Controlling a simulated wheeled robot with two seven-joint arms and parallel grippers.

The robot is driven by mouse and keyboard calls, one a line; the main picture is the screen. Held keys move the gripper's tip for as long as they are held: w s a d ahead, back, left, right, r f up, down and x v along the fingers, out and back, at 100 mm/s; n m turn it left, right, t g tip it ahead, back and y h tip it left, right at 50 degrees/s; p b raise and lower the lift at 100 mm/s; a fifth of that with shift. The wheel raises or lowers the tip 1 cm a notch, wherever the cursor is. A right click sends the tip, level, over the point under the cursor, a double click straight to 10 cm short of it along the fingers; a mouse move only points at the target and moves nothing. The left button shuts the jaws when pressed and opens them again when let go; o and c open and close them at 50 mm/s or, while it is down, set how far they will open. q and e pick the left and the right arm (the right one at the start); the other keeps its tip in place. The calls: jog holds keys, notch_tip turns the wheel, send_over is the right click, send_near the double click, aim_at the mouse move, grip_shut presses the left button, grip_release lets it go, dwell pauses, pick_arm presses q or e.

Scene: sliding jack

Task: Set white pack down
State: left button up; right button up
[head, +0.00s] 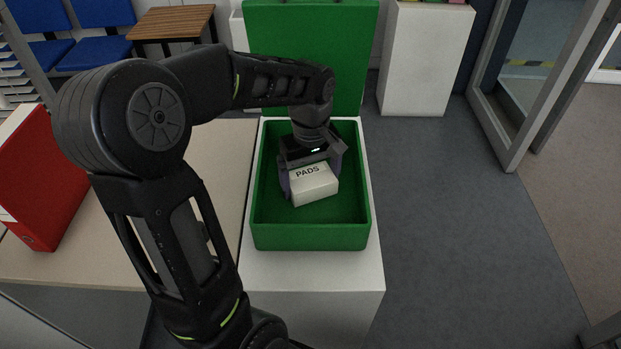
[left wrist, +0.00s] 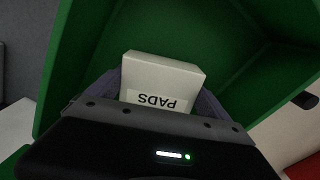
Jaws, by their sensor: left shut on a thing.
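The white pack (head: 314,187), a small box marked PADS, is inside the open green box (head: 308,238). My left gripper (head: 311,178) reaches down into the green box from above and is shut on the white pack, with a finger on each side of it. In the left wrist view the white pack (left wrist: 163,77) sits between the fingers, and the green walls (left wrist: 243,35) surround it. I cannot tell whether the pack touches the green floor. My right gripper is not in view.
The green box stands on a white stand (head: 311,271), with its green lid (head: 312,60) upright behind. A beige table (head: 222,215) with a red binder (head: 42,180) is to the left. The grey floor (head: 450,220) at right is clear.

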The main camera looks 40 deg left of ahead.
aim_at(311, 177)
pick_arm(q)
jog(key=shift+f, duration=0.2)
jog(key=o, duration=1.1)
jog(key=shift+r, duration=0.2)
notch_tip(311, 177, up, 12)
jog(key=shift+r, duration=0.1)
